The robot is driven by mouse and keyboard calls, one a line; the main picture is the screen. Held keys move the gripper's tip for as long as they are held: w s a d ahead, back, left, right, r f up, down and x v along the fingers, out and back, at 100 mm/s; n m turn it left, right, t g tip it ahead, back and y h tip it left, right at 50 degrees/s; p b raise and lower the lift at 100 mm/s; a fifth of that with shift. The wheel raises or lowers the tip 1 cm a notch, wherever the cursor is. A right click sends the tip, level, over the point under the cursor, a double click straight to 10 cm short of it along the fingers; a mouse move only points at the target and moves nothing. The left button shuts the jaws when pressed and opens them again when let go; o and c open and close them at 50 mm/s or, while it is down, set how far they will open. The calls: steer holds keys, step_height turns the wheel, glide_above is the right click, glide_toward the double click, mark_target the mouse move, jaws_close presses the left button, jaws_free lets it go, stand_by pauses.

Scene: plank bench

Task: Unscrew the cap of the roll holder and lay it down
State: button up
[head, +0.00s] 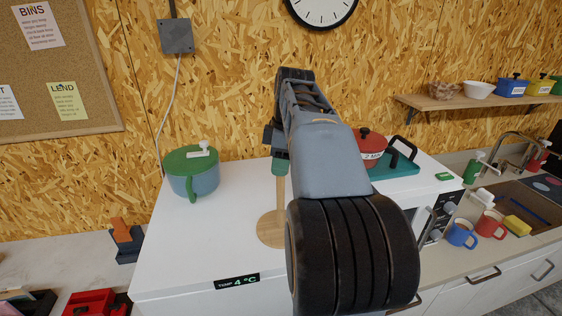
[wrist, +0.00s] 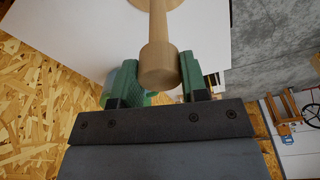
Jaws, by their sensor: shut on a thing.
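The roll holder stands upright on the white worktop, with a round wooden base (head: 269,229) and a thin wooden post (head: 281,203). Its cap (wrist: 158,65) is a wider wooden cylinder at the top end of the post, in line with it. My gripper (head: 280,166) is at the top of the post. In the wrist view my gripper's green fingers (wrist: 158,58) are shut on the cap, one on each side. In the head view the gripper and arm hide the cap. I cannot tell whether the cap is still threaded on.
A teal pot with a green lid (head: 194,172) stands to the left on the worktop. A red-lidded pot (head: 369,148) and a teal tray (head: 400,166) are to the right, behind my arm. The white worktop (head: 225,235) is clear between the green-lidded pot and the holder.

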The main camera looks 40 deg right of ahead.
steer(key=shift+n, duration=1.4)
steer(key=shift+n+g, duration=0.3)
steer(key=shift+n, duration=1.2)
steer(key=shift+n+g, duration=0.3)
steer(key=shift+n, duration=1.1)
